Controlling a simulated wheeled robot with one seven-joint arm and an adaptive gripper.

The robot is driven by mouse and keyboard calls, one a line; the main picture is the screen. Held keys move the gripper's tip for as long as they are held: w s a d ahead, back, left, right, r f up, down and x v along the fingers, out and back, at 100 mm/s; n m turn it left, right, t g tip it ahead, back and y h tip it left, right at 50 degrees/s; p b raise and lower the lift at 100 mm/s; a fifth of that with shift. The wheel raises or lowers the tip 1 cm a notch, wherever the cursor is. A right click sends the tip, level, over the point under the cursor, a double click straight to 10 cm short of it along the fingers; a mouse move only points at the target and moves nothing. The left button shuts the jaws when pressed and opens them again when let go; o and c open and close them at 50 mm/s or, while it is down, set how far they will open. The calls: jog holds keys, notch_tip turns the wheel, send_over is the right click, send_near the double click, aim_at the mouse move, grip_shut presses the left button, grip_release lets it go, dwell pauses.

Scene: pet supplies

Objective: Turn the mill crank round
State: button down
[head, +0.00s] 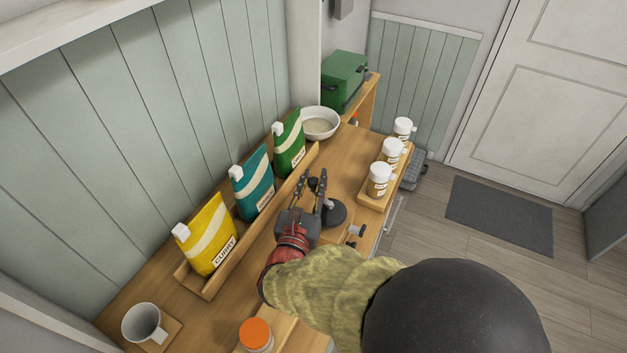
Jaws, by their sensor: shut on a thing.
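The mill shows in the head view as a dark round body (335,213) on the wooden counter, partly hidden behind my gripper. The dark knob of its crank (313,184) lies between the fingers of my gripper (314,178). The gripper is shut on the crank, with a finger on either side of the knob. Most of the crank arm is hidden by the gripper. A small clamp-like part (355,231) shows at the counter's front edge, close to the mill.
Yellow (207,235), teal (251,185) and green (288,146) bags stand in a wooden rack behind the gripper. A white bowl (320,123) is beyond. Three white-capped jars (379,181) stand at right. A mug (143,323) and an orange-capped jar (256,335) are nearer.

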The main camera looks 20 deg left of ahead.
dwell(0.4)
jog(key=shift+w+d+m+h+p, duration=0.1)
jog(key=shift+w+m+h+p, duration=0.25)
jog(key=shift+m+h, duration=0.65)
jog(key=m+h, duration=0.1)
jog(key=h, duration=0.1)
jog(key=w+m+h+p, duration=0.1)
jog(key=h, duration=0.1)
jog(key=d+m+h, duration=0.1)
jog(key=shift+w+d+r+h, duration=0.1)
jog(key=shift+w+h, duration=0.1)
jog(key=shift+h, duration=0.2)
jog(key=shift+w+d+m+g+h+p, duration=0.15)
jog(key=shift+d+m+g+h+p, duration=0.3)
jog(key=shift+m+h, duration=0.4)
jog(key=shift+w+d+m+g+h+p, duration=0.25)
jog(key=shift+m+g+h+p, duration=0.35)
jog(key=shift+h, duration=0.5)
jog(key=shift+w+d+m+g+h+p, duration=0.1)
jog(key=shift+d+m+g+h+p, duration=0.25)
jog(key=shift+m+g+h, duration=0.45)
jog(key=shift+d+h, duration=0.1)
jog(key=shift+h, duration=0.15)
jog(key=c, duration=1.6)
grip_release()
